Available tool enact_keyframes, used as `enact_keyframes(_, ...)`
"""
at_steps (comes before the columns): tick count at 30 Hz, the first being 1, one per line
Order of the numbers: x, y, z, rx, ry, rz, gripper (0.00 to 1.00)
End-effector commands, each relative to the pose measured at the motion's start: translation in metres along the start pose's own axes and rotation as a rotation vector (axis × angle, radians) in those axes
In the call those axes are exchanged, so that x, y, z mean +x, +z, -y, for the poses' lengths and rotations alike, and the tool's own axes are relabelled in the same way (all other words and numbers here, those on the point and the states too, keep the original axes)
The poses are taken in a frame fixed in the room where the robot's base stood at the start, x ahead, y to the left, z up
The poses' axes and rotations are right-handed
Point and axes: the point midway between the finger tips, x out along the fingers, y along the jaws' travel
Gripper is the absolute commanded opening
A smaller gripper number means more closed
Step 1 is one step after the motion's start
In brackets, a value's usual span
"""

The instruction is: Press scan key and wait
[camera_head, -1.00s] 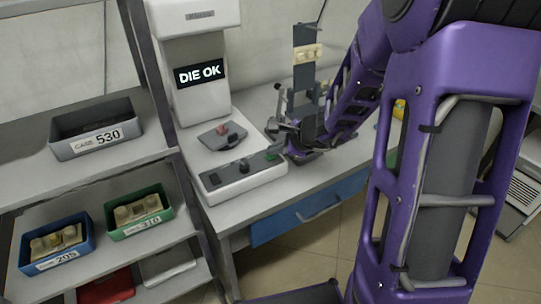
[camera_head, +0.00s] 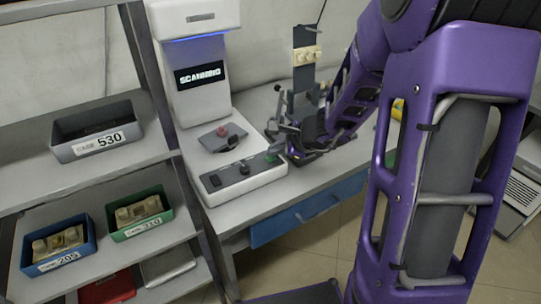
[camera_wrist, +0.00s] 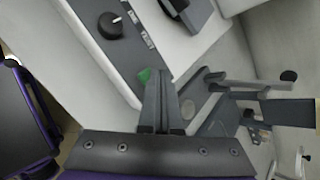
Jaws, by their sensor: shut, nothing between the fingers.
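The white scanner (camera_head: 196,103) stands on the bench at the back wall. Its black display (camera_head: 201,75) reads "SCANNING", the letters slightly blurred, and a blue light glows under its top. My gripper is shut and empty.
A grey bin marked 530 (camera_head: 62,154), a blue bin (camera_head: 29,270) and a green bin (camera_head: 117,237) stand on the shelves at left. A dark upright stand (camera_head: 306,72) with a cream piece is behind my gripper. The bench front has a blue drawer (camera_head: 290,222).

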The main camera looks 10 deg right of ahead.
Motion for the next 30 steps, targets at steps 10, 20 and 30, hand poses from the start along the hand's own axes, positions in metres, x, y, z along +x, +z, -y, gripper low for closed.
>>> enact_keyframes(10, -0.006, 0.004, 0.004, -0.001, 0.0, 0.0, 0.0)
enact_keyframes(20, -0.016, 0.012, 0.012, -0.002, -0.001, 0.001, 0.0)
enact_keyframes(30, -0.04, 0.029, 0.029, -0.001, -0.002, 0.0, 0.0)
